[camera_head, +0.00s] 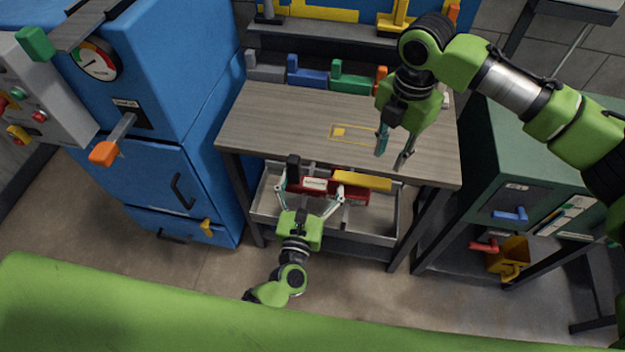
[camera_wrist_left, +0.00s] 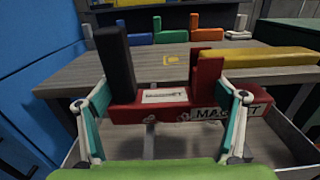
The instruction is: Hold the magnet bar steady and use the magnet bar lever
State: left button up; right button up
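A red magnet bar (camera_head: 315,183) with a white label lies in the grey tray under the table. In the left wrist view, this bar (camera_wrist_left: 163,112) has a black upright lever (camera_wrist_left: 117,60) at its left end. My right gripper (camera_head: 394,157) is open and empty above the table top, fingers pointing down.
The tray (camera_head: 378,238) sits below the wooden table (camera_head: 270,125). A yellow outline (camera_head: 350,133) marks the table top. Coloured blocks, including a blue one (camera_head: 307,76), line its back edge. A blue cabinet (camera_head: 150,150) stands left, a green cabinet (camera_head: 500,140) right.

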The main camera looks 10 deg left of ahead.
grip_shut()
jog(key=d+r+m+y, duration=0.3)
jog(key=d+m+y, duration=0.6)
jog(key=m, duration=0.1)
jog(key=shift+m, duration=0.4)
jog(key=shift+a, duration=0.1)
